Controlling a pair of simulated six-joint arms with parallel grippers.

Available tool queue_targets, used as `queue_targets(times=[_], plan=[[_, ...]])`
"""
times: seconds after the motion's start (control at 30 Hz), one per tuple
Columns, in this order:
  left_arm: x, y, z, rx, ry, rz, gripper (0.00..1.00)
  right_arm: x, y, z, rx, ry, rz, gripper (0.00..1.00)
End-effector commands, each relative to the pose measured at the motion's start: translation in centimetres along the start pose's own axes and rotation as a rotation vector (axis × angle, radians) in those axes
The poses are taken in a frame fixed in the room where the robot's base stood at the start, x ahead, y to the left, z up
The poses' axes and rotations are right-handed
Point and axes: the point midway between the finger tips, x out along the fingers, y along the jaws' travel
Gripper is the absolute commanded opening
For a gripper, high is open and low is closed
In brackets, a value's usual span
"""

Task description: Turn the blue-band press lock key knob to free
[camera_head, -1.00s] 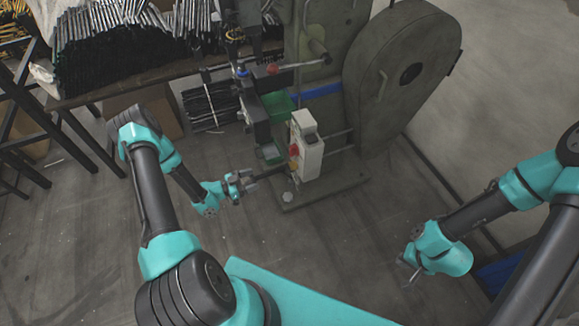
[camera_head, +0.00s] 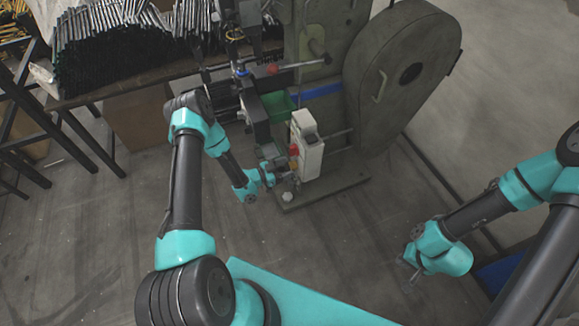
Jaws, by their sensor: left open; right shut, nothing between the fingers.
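The press (camera_head: 400,65) is a large dark grey-green machine with a blue band (camera_head: 321,90) across its body. A pale control box (camera_head: 307,150) stands upright on its front, with a red button (camera_head: 293,150) and a yellow part on its left side. I cannot make out the lock key knob; it is too small or hidden by my gripper. My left gripper (camera_head: 284,174) is open at the lower left edge of the control box, close to or touching it; I cannot tell which. My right gripper (camera_head: 410,279) is shut and empty, low at the right, away from the press.
A green bin (camera_head: 277,104) sits behind the control box. A lever with a red knob (camera_head: 272,69) reaches across above it. A table (camera_head: 140,82) with stacked dark rods stands at the back left. The floor (camera_head: 110,230) at the left is clear.

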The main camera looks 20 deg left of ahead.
Motion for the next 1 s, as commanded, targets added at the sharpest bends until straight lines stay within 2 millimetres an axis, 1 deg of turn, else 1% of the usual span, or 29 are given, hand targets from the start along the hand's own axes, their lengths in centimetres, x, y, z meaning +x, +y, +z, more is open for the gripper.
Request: queue_targets(times=[0.03,0.1,0.2,0.5,1.0], plan=[[0.7,0.0,0.0,0.001,0.001,0.002,0.68,0.0,0.0,0.0,0.000,0.000,0.000,0.00],[1.3,0.0,0.0,0.001,0.001,0.001,0.68,0.0,0.0,0.0,0.000,0.000,0.000,0.00],[1.8,0.0,0.0,0.000,0.000,-0.001,0.68,0.0,0.0,0.0,0.000,0.000,0.000,0.00],[1.9,0.0,0.0,0.000,0.000,-0.001,0.68,0.0,0.0,0.0,0.000,0.000,0.000,0.00],[1.9,0.0,0.0,0.000,0.000,0.000,0.20,0.0,0.0,0.0,0.000,0.000,0.000,0.00]])
